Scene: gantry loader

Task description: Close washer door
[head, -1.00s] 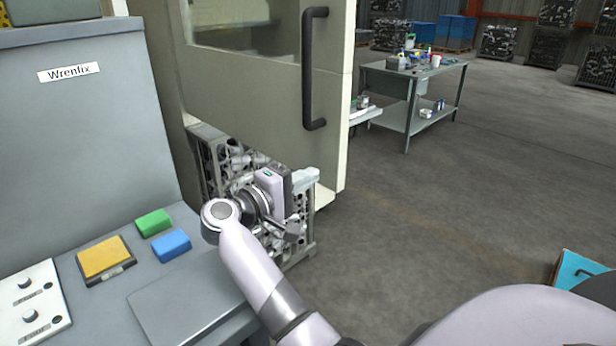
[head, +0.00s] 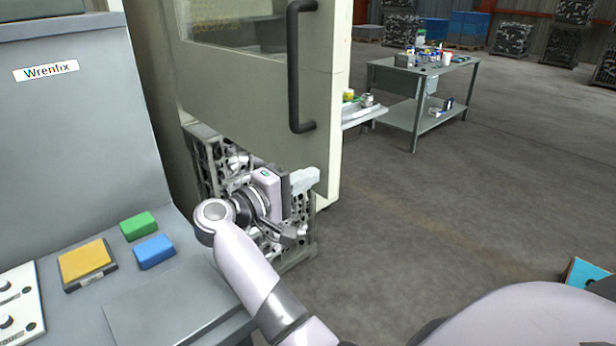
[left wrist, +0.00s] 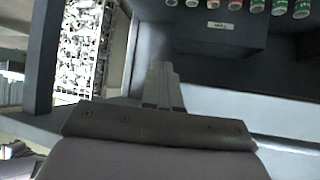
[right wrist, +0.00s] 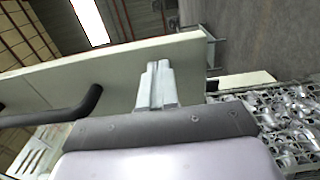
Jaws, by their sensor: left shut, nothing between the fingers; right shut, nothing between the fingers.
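The washer door (head: 240,90) is a beige panel with a window and a long black vertical handle (head: 301,70). It stands upright ahead in the head view; I cannot tell how far open it is. My right gripper (head: 306,178) is shut and empty, below the handle by the door's lower part. In the right wrist view its fingers (right wrist: 157,85) are in front of the pale door panel (right wrist: 110,72), with the handle (right wrist: 60,115) to the left; contact is unclear. My left gripper (left wrist: 163,85) is shut and empty, outside the head view.
A grey crate of metal parts (head: 298,245) stands low behind my right wrist. A grey console (head: 70,130) with yellow (head: 86,260), green (head: 139,226) and blue (head: 153,252) blocks is at left. A workbench (head: 400,75) stands at back right.

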